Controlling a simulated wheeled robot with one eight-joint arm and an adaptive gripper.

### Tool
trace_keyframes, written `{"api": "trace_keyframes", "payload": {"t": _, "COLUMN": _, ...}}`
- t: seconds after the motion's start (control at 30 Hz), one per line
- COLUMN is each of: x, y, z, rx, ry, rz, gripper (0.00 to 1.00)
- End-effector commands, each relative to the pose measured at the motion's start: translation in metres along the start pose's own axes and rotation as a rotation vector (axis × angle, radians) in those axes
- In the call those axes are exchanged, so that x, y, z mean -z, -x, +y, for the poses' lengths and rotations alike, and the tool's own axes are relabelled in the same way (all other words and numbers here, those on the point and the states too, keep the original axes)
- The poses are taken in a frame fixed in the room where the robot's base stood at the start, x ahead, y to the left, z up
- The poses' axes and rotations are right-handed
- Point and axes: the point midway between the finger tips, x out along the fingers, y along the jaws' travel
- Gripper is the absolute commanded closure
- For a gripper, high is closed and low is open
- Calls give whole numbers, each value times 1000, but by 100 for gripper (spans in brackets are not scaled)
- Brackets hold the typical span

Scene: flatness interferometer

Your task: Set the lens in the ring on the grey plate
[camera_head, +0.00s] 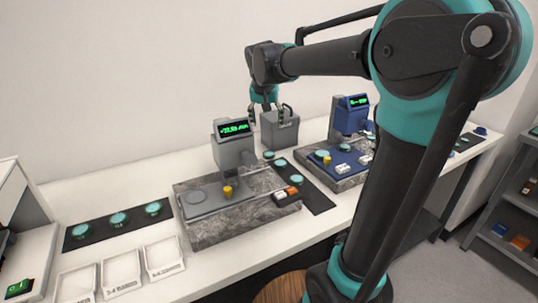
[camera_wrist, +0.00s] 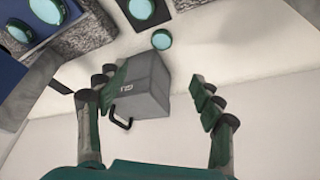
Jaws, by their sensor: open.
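The grey plate (camera_head: 220,193) lies on a granite block below the grey instrument (camera_head: 233,150). A flat round ring mark (camera_head: 197,197) shows at its left end, with no lens visible in it. Several teal lenses are in view, three on the left dark mat, such as this lens (camera_head: 119,219), and others on the mat right of the grey instrument, such as this lens (camera_head: 281,162). I cannot tell which one the task means. My gripper (camera_head: 268,110) is open and empty by the grey handled box (camera_head: 280,130). In the wrist view the box (camera_wrist: 150,92) shows between the fingers.
A blue instrument (camera_head: 350,116) stands on its own granite block at the right. Empty white trays (camera_head: 121,273) line the bench's front left. A lens (camera_wrist: 161,40) lies beyond the box in the wrist view. A white wall is behind the bench.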

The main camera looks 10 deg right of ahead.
Motion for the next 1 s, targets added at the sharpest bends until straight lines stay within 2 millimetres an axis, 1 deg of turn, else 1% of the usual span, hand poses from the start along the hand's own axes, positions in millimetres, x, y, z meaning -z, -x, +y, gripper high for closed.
{"api": "trace_keyframes", "payload": {"t": 0.3, "x": 0, "y": -62, "z": 0, "rx": 0, "ry": 0, "rz": 1, "gripper": 33}}
{"api": "trace_keyframes", "payload": {"t": 0.5, "x": 0, "y": -98, "z": 0, "rx": 0, "ry": 1, "rz": 1, "gripper": 33}}
{"api": "trace_keyframes", "payload": {"t": 0.6, "x": 0, "y": -108, "z": 0, "rx": 0, "ry": 1, "rz": 1, "gripper": 33}}
{"api": "trace_keyframes", "payload": {"t": 0.77, "x": 0, "y": -116, "z": 0, "rx": 1, "ry": 1, "rz": 1, "gripper": 33}}
{"api": "trace_keyframes", "payload": {"t": 0.87, "x": -1, "y": -127, "z": -1, "rx": 1, "ry": 1, "rz": 0, "gripper": 33}}
{"api": "trace_keyframes", "payload": {"t": 1.0, "x": -2, "y": -148, "z": -2, "rx": 1, "ry": 1, "rz": 0, "gripper": 33}}
